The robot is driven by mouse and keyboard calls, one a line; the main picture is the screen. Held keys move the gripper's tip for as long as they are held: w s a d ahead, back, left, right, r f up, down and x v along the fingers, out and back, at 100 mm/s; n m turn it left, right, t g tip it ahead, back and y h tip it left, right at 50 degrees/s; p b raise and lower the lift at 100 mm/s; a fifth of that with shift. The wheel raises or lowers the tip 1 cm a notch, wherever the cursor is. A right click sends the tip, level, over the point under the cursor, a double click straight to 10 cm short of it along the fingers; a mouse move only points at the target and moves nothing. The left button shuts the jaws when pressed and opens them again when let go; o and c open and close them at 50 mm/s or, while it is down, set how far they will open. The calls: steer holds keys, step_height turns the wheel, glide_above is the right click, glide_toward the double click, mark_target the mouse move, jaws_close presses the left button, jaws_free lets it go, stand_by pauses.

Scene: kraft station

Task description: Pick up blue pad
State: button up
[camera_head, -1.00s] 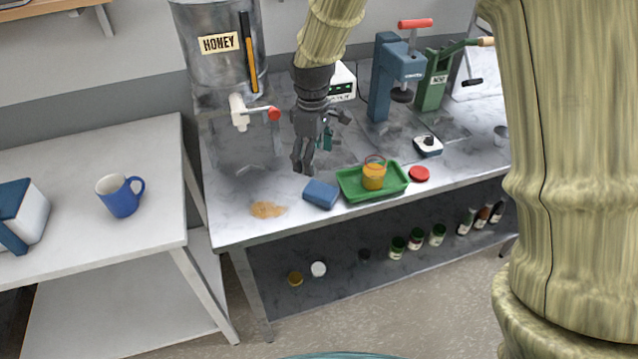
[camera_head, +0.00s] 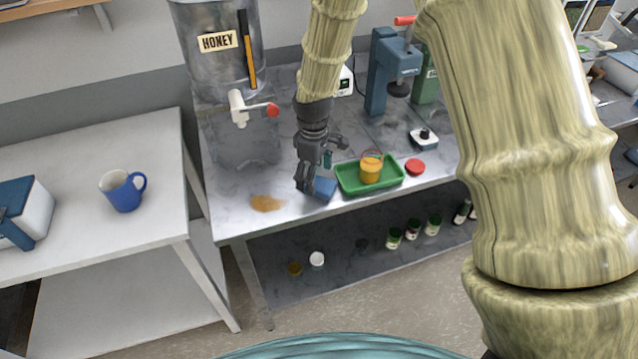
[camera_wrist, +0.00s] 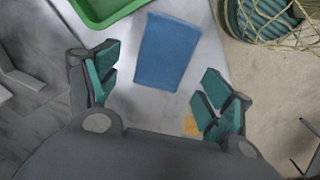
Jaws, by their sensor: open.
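The blue pad (camera_head: 325,188) lies flat on the metal table near its front edge, just left of the green tray. My gripper (camera_head: 318,180) is above it and hides part of it in the head view. In the wrist view the whole top of the blue pad (camera_wrist: 167,52) shows, a little beyond the fingertips. My gripper (camera_wrist: 158,88) is open there, with its teal-padded fingers spread wide and nothing between them. The pad and the fingers look apart.
The green tray (camera_head: 345,181) holds an orange jar (camera_head: 370,170) right beside the pad. A red lid (camera_head: 415,167) lies to the right. An amber spill (camera_head: 266,203) is on the left. The honey tank (camera_head: 222,65) stands behind. A blue mug (camera_head: 123,190) is on the left table.

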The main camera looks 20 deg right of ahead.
steer(key=shift+f, duration=1.1)
steer(key=c, duration=1.1)
steer(key=shift+r, duration=0.1)
steer(key=shift+r+b, duration=0.3)
steer(key=shift+r, duration=0.35)
steer(key=shift+r+b, duration=0.4)
steer(key=shift+r, duration=0.5)
steer(key=s+a+r+b, duration=0.1)
steer(key=s+b, duration=0.1)
steer(key=s, duration=0.6)
steer(key=s+a+b, duration=0.2)
steer(key=s, duration=0.5)
steer(key=shift+s+a+r, duration=0.25)
steer(key=shift+s+r, duration=0.1)
steer(key=shift+r, duration=0.05)
